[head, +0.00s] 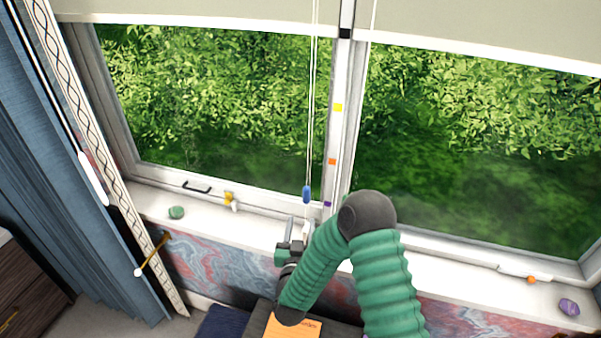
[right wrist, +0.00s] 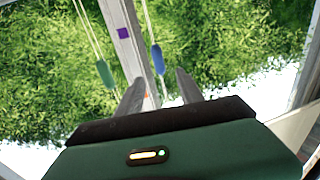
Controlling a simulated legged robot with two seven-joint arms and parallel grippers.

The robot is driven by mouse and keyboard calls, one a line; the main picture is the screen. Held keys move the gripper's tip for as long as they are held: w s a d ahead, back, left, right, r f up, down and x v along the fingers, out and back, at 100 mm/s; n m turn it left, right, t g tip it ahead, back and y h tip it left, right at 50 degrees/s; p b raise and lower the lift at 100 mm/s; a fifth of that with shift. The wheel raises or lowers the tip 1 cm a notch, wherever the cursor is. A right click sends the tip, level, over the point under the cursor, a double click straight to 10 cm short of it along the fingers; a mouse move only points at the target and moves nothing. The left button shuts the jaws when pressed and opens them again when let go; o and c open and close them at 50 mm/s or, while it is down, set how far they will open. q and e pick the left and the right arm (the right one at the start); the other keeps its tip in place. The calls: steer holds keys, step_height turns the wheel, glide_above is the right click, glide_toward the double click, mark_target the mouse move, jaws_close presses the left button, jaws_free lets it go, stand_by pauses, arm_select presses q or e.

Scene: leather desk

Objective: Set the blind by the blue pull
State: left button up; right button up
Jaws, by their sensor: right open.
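The blue pull (head: 306,194) hangs on thin pale cords at the left of the window's middle post, below the left blind (head: 200,10). It also shows in the right wrist view (right wrist: 157,59), just beyond and between my fingertips. My right gripper (head: 298,222) is below the blue pull in the head view, above the sill. Its two fingers are apart in the right wrist view (right wrist: 153,80), with nothing gripped. A green pull (right wrist: 105,73) hangs across the post in that view; I cannot make it out in the head view. My left gripper is out of view.
The middle post carries yellow (head: 338,107), orange (head: 332,161) and purple (head: 327,204) marks. The right blind (head: 490,40) is raised. A green stone (head: 177,212) and purple stone (head: 569,307) lie on the sill. A blue curtain (head: 50,170) hangs at left.

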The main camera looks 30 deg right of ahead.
mark_target(307, 188)
steer(key=p+x, duration=0.5)
steer(key=x, duration=1.1)
steer(key=shift+d+r, duration=0.1)
steer(key=shift+r, duration=0.1)
steer(key=shift+s+d+f, duration=0.1)
steer(key=shift+d+f, duration=0.05)
steer(key=shift+d, duration=0.4)
steer(key=shift+d+f, duration=0.1)
steer(key=shift+d, duration=0.05)
steer(key=shift+c, duration=2.4)
steer(key=shift+w+a, duration=0.25)
steer(key=shift+a, duration=0.4)
jaws_close()
steer(key=shift+s+d, duration=0.1)
steer(key=shift+d, duration=0.1)
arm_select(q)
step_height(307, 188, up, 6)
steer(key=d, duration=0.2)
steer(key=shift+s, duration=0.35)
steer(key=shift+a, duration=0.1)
arm_select(e)
steer(key=shift+f, duration=0.1)
